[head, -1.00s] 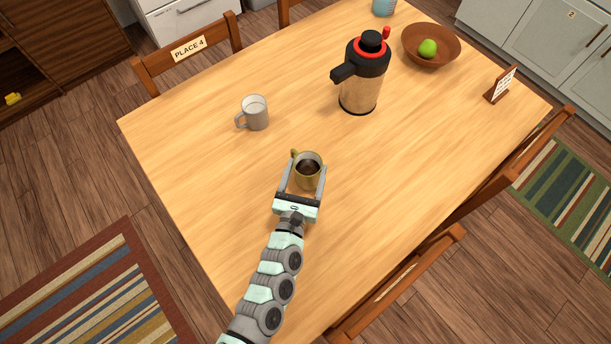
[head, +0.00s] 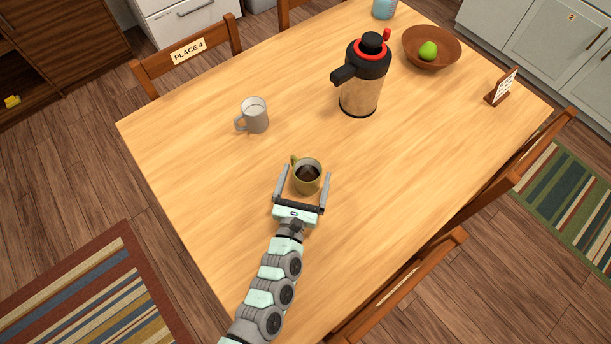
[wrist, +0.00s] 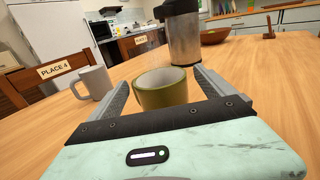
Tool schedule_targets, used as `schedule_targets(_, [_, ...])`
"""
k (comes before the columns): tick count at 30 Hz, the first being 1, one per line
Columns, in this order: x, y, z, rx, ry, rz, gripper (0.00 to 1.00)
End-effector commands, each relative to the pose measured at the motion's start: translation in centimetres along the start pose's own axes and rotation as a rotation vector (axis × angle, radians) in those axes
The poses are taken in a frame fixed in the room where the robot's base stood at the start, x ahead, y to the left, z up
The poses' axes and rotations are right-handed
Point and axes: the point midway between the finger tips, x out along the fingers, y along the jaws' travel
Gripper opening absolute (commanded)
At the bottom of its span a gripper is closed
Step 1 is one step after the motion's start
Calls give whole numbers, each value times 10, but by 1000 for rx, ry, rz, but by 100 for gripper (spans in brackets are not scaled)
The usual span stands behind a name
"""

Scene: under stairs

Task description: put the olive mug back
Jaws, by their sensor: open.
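The olive mug (head: 307,182) stands upright on the wooden table with dark liquid in it, its handle toward the upper left. It also shows in the wrist view (wrist: 163,92), with faint steam above it. My gripper (head: 304,172) is open, with one finger on each side of the mug. In the head view, gaps show between the mug and both fingers. In the wrist view, the fingers (wrist: 161,79) flank the mug and hide part of its lower sides.
A grey mug (head: 255,117) stands up and left of the olive mug. A flask (head: 360,92) stands up and right. A wooden bowl (head: 413,53) with a green fruit (head: 428,50) and a small sign (head: 501,87) are farther right. The table (head: 220,190) is clear on the left.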

Motion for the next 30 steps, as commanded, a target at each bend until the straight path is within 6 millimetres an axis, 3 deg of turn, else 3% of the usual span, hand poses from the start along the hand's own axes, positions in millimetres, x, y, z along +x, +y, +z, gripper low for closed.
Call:
schedule_targets(7, [-9,0,2,1,2,0,93])
schedule_targets(21, [-91,-1,1,0,4,-1,93])
schedule_targets(30, [-118,0,2,0,1,1,93])
